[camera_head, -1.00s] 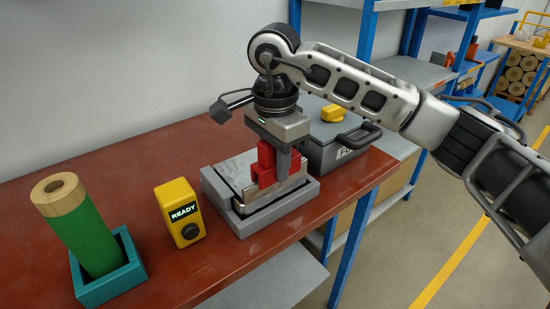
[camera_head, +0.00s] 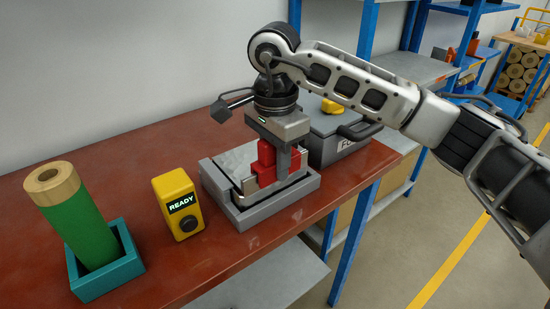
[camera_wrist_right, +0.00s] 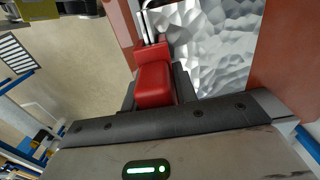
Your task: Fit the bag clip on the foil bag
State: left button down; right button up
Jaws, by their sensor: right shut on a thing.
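The foil bag (camera_head: 232,160) is silvery and crumpled and lies in a shallow grey tray (camera_head: 285,199) on the red-brown bench. It also fills the upper middle of the right wrist view (camera_wrist_right: 222,40). My right gripper (camera_head: 275,165) points down over the tray, shut on the red bag clip (camera_head: 265,160). In the right wrist view the clip (camera_wrist_right: 154,84) sits between the dark fingers, with pale bars at its far end beside the bag's edge. I cannot tell whether the bars grip the bag. My left gripper is not in view.
A yellow box reading READY (camera_head: 180,206) stands left of the tray. A green roll (camera_head: 80,225) leans in a teal holder (camera_head: 115,278) at the left. A grey case (camera_head: 330,150) with a yellow knob is close behind the tray. The bench front is clear.

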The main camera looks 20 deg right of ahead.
jog(key=shift+f, duration=0.3)
jog(key=o, duration=1)
jog(key=shift+o, duration=0.2)
notch_tip(320, 180, up, 15)
jog(key=shift+r, duration=0.1)
jog(key=shift+r+p, duration=0.3)
jog(key=shift+r, duration=0.1)
